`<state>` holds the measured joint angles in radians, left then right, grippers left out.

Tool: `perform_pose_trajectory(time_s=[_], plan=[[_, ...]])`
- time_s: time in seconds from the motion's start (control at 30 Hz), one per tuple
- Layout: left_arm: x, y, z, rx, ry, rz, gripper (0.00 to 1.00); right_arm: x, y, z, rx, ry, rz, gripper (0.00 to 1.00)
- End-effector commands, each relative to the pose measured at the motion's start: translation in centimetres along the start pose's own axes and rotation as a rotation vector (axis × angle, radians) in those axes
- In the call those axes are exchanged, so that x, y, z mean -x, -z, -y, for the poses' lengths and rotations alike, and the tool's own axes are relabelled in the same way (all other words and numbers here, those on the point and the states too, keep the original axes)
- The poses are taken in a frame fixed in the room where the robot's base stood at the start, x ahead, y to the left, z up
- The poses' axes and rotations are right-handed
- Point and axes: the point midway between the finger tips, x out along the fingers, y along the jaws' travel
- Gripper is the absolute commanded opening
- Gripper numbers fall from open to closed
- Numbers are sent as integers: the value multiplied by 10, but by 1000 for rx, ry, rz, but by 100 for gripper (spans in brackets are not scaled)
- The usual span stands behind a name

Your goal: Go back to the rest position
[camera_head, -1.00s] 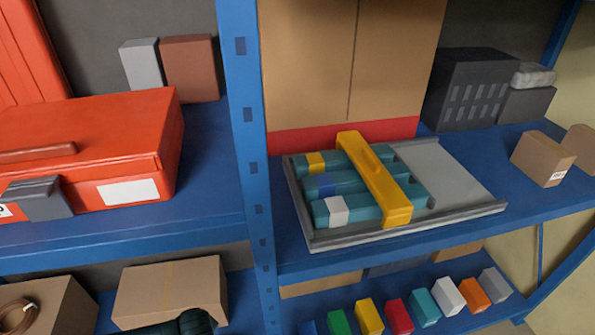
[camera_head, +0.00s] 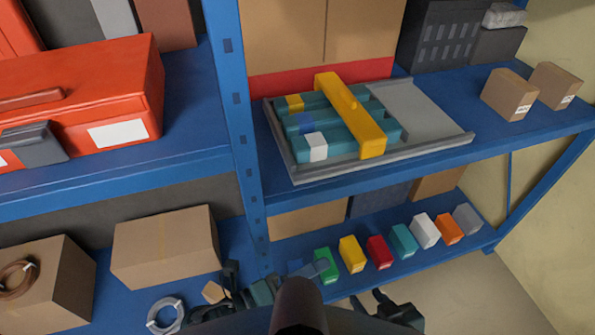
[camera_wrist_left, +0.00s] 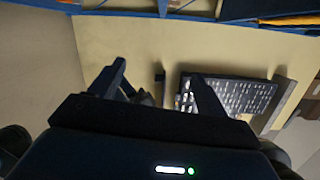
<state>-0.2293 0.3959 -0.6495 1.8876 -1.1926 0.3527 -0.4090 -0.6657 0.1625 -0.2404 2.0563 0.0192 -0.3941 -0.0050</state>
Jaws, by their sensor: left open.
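My left gripper (camera_head: 235,288) is low in the head view, in front of the lower shelf. In the left wrist view its two dark fingers (camera_wrist_left: 160,85) are spread apart with nothing between them. My right gripper (camera_head: 378,302) is a small dark shape at the bottom, right of centre. Its jaws are too dark and small to read. A grey tray (camera_head: 435,110) on the upper shelf holds several teal socket boxes with a yellow bar (camera_head: 352,115) across them. Both grippers are apart from it.
An orange toolbox (camera_head: 75,105) sits on the upper left shelf (camera_head: 195,145). A blue post (camera_head: 232,100) divides the bays. Small coloured boxes (camera_head: 380,252), a cardboard box (camera_head: 165,245) and rings stand on the lower shelves. Open floor (camera_head: 480,290) shows at lower right.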

Motion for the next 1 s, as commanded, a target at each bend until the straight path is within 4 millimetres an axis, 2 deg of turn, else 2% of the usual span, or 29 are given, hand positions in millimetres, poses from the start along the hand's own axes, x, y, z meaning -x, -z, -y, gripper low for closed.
perform_pose_trajectory(time_s=[0.03, 0.1, 0.23, 0.3, 0.4, 0.5, 0.63, 1.0], plan=[[7, -19, 2, 197, 14, 134, 76, 0, 0, 0, -1, -1, 1, 36], [23, -46, -3, 470, 30, 313, 76, 1, 0, 0, -1, -2, 2, 36], [65, -76, -35, 981, 53, 620, 76, 1, 0, -1, -2, -3, 5, 36], [89, -78, -56, 1232, 62, 759, 76, 1, 0, -1, -2, -4, 6, 36], [118, -70, -81, 1530, 73, 912, 76, 1, 0, -1, -2, -5, 7, 36], [136, -59, -96, 1734, 80, 1007, 76, 1, 0, -2, -3, -5, 8, 36], [146, -50, -105, 1863, 83, 1061, 76, 1, 0, -2, -3, -5, 8, 36], [147, -49, -106, 1871, 84, 1064, 76, 1, 0, -2, -3, -5, 8, 36]])
